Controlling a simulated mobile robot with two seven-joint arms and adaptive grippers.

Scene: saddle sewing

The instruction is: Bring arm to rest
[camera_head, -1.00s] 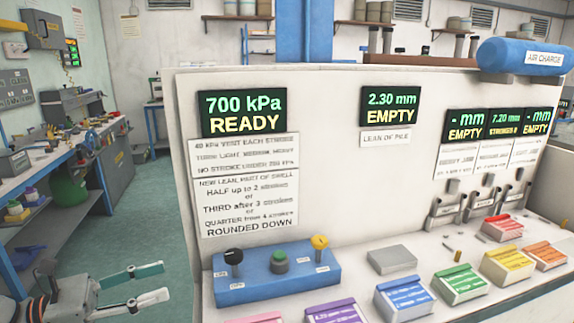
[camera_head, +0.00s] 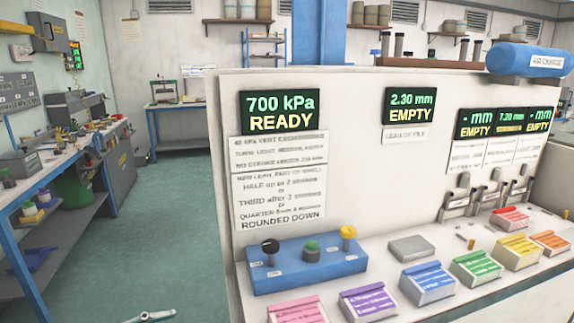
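Only a small grey piece of my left gripper (camera_head: 150,315) shows at the bottom edge, over the green floor. The rest of it and its arm are cut off, so its opening is hidden. It touches nothing that I can see. My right gripper is out of view. The white machine panel (camera_head: 350,160) stands at the right, with a blue control box (camera_head: 305,264) on its ledge. One display reads "700 kPa READY" (camera_head: 279,112) and another "2.30 mm EMPTY" (camera_head: 410,106).
Coloured blocks, including pink (camera_head: 297,310), purple (camera_head: 368,302) and blue (camera_head: 428,284), line the ledge beside a grey block (camera_head: 411,249). A blue air cylinder (camera_head: 527,60) tops the panel. A cluttered workbench (camera_head: 65,165) stands left. Green floor (camera_head: 165,230) lies open between.

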